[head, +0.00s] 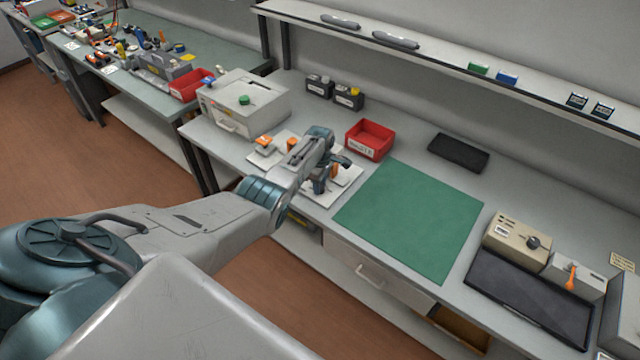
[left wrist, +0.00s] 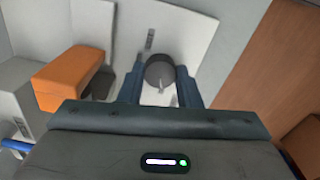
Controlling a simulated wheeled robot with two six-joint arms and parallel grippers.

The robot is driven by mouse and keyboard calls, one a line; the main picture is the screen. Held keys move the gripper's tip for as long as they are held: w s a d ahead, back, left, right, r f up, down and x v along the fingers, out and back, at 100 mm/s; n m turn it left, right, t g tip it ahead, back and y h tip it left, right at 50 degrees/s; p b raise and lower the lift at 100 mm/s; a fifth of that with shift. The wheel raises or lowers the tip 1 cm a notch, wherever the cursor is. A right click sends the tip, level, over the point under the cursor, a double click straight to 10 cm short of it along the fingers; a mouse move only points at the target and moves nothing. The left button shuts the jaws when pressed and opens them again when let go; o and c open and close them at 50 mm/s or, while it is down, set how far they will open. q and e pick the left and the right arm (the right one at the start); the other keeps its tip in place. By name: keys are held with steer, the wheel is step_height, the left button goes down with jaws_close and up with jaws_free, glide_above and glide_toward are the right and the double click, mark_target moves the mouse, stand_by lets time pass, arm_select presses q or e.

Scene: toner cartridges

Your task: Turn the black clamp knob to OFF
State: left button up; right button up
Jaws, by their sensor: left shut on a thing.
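My left gripper (head: 328,184) is down over the white plate on the bench, its fingers at the plate's front right part. In the left wrist view the black clamp knob (left wrist: 158,68) is a dark round knob with a pale mark, on a white plate (left wrist: 190,28). My left gripper (left wrist: 163,82) is shut on the knob, one finger on each side. In the head view the gripper hides most of the knob. The lettering by the knob is too small to read. My right gripper is out of view.
An orange block (left wrist: 72,77) stands left of the gripper. A white box with a green knob (head: 244,100) and a red bin (head: 369,139) stand near the plate. A green mat (head: 410,220) lies to the right. A beige box (head: 515,240) stands farther right.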

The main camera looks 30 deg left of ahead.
arm_select(q)
steer(key=o, duration=0.7)
steer(key=shift+w+a+r, duration=0.1)
steer(key=shift+r, duration=0.05)
steer(key=shift+o, duration=1.3)
steer(key=shift+r, duration=0.35)
step_height(320, 180, up, 10)
steer(key=b, duration=0.1)
